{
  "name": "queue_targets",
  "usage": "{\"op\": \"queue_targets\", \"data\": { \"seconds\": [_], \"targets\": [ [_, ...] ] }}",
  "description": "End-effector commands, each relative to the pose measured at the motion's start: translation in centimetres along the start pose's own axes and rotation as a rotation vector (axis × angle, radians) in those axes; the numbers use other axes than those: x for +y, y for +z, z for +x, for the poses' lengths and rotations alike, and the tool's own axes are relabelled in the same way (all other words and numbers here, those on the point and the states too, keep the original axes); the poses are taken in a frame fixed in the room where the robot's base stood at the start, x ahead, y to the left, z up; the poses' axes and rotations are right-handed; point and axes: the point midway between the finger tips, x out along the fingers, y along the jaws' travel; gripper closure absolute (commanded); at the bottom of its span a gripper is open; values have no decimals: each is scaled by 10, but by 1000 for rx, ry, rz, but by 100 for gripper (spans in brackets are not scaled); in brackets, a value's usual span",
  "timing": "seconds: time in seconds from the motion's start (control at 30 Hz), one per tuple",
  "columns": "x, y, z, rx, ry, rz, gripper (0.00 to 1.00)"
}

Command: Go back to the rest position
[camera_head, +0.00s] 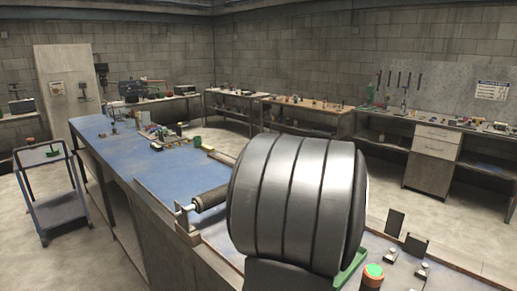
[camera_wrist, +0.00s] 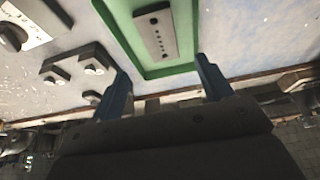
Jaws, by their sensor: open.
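My gripper (camera_wrist: 162,68) shows in the wrist view with its two blue fingers wide apart and nothing between them. Past the fingertips lies a green-rimmed tray (camera_wrist: 122,32) with a grey metal plate (camera_wrist: 157,33) with a row of holes inside. The gripper does not show in the head view, where a big grey ribbed body close to the camera covers the middle. A dark mesh tube (camera_head: 211,198) lies on its side on a support at the blue bench's near edge, with a pale rod end to its left. Its right end is hidden.
The blue bench (camera_head: 150,172) runs to the back left, with small parts at its far end. A cart (camera_head: 58,210) stands left on open floor. Side benches line the walls.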

Motion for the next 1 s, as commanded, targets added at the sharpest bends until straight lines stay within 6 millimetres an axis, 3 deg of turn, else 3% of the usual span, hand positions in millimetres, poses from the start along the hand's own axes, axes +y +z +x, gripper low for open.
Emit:
{"op": "queue_targets", "data": {
  "seconds": [0.1, 0.53, 0.77, 1.0],
  "targets": [
    [1, 0, 26, -4, 2, 1, 28],
    [0, 1, 103, -2, 1, 1, 28],
    [0, -18, 58, 6, -3, 2, 28],
    [45, -20, 34, 4, 1, 5, 28]
  ]
}}
